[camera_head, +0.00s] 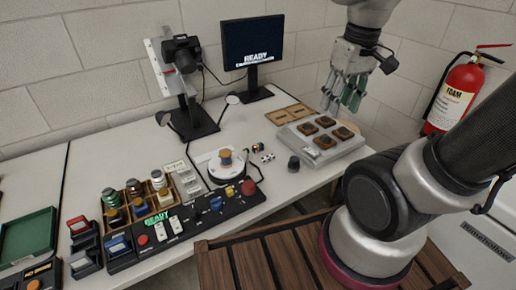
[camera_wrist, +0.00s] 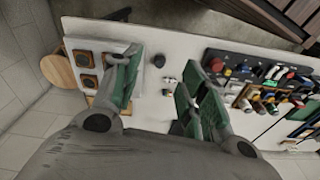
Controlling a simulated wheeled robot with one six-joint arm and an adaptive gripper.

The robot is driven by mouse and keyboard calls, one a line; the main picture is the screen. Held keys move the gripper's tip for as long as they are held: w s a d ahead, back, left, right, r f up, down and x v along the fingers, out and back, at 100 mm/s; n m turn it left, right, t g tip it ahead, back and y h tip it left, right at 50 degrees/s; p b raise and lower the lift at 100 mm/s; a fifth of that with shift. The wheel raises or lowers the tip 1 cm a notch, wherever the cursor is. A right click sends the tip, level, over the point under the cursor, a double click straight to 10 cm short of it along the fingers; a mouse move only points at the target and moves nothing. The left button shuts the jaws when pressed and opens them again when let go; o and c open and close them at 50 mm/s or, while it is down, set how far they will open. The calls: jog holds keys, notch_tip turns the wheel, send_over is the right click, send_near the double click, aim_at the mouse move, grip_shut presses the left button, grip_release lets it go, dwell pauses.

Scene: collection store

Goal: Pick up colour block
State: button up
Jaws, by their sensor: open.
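A small dark block with coloured patches (camera_head: 258,147), which looks like the colour block, lies on the white table to the right of the round white stand. A white piece with black marks (camera_head: 267,157) lies close beside it. My gripper (camera_head: 343,96) is open and empty, with green fingers, high over the back right of the table near the grey tray. In the wrist view my gripper (camera_wrist: 155,78) shows its two fingers spread apart. Small pieces (camera_wrist: 169,86) show on the table between them; which is the block is hard to tell.
A grey tray (camera_head: 335,153) with several brown square pieces stands at the right. A dark knob (camera_head: 293,163) stands left of it. A black control panel (camera_head: 180,228), camera stand and monitor (camera_head: 253,42) also occupy the table.

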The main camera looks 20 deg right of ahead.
jog(key=w+a+f+n+g, duration=0.2)
jog(key=w+a+f+n, duration=0.15)
jog(key=w+f, duration=0.4)
jog(key=n, duration=1.4)
send_over(259, 144)
jog(key=shift+t, duration=0.3)
jog(key=f, duration=1.2)
jog(key=shift+s+a+f, duration=0.15)
jog(key=shift+s, duration=0.2)
jog(key=shift+w+a+n, duration=0.1)
jog(key=shift+w+n, duration=0.15)
jog(key=shift+n, duration=0.8)
jog(key=f, duration=0.7)
jog(key=shift+d+f, duration=0.25)
jog(key=shift+f, duration=0.15)
jog(key=c, duration=0.9)
